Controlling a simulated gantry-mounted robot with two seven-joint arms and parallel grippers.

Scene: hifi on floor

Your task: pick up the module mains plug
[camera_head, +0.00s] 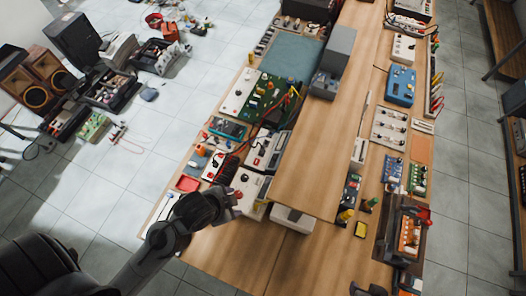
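I cannot pick out the module mains plug for certain; the small parts on the bench are too small to tell apart. My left gripper (234,206) reaches in from the lower left over the near left part of the wooden bench (235,255). It is over or beside a pale module (250,184) with a dark knob, and partly hides it. Small reddish spots show by its fingertips, but I cannot tell whether it holds anything or how wide its fingers are. I cannot make out my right gripper.
Green circuit boards (262,95) and a red tray (188,183) lie on the bench's left side. A raised wooden shelf (320,150) runs along the middle. A blue box (400,85) stands to the right. Speakers (38,80) and clutter lie on the tiled floor.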

